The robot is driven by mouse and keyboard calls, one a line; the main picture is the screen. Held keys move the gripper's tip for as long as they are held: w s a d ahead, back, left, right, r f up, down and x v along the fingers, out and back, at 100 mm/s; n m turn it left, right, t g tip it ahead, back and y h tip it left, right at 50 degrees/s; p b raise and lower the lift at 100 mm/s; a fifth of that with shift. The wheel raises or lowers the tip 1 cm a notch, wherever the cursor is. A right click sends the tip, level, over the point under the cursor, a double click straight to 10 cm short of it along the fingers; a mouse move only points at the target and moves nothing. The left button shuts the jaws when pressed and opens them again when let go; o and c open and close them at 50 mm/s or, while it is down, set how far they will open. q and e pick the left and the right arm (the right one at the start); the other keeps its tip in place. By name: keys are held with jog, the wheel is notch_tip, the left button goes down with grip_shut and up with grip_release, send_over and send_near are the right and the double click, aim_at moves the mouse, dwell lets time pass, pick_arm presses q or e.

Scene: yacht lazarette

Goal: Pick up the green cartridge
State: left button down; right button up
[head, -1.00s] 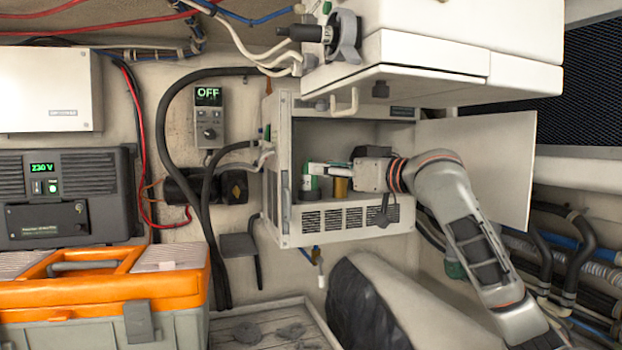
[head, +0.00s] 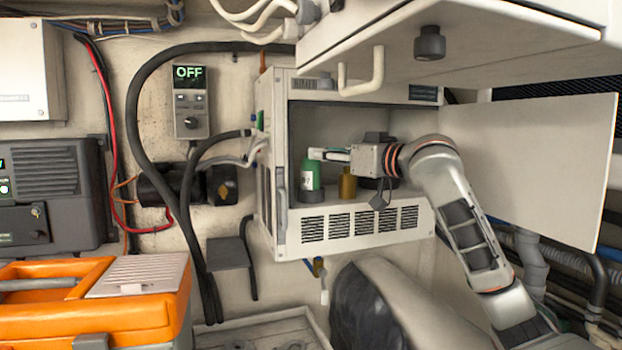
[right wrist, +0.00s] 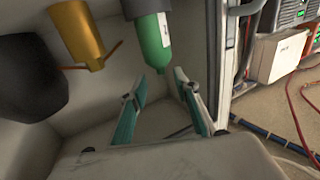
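The green cartridge (head: 312,174) has a white label and stands upright in a dark round holder at the left of the open cabinet (head: 296,228). In the right wrist view the green cartridge (right wrist: 154,42) shows just beyond the finger gap, its rounded end pointing toward the fingers. My right gripper (head: 318,154) reaches into the cabinet from the right, its fingertips at the cartridge's upper part. In the right wrist view my right gripper (right wrist: 162,84) is open, with its teal-padded fingers apart and nothing clamped between them. My left gripper is not in view.
A brass-coloured cylinder (head: 348,184) stands just right of the cartridge, with a dark round object (right wrist: 28,80) beyond it. The cabinet door (head: 545,165) is swung open to the right. A white overhead box with a hook handle (head: 376,74) hangs above.

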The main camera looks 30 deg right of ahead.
jog(key=w, duration=0.2)
jog(key=w+p, duration=0.1)
jog(key=w+a, duration=0.1)
jog(key=w, duration=0.1)
jog(key=shift+w+f, duration=0.25)
jog(key=shift+w, duration=0.05)
grip_shut()
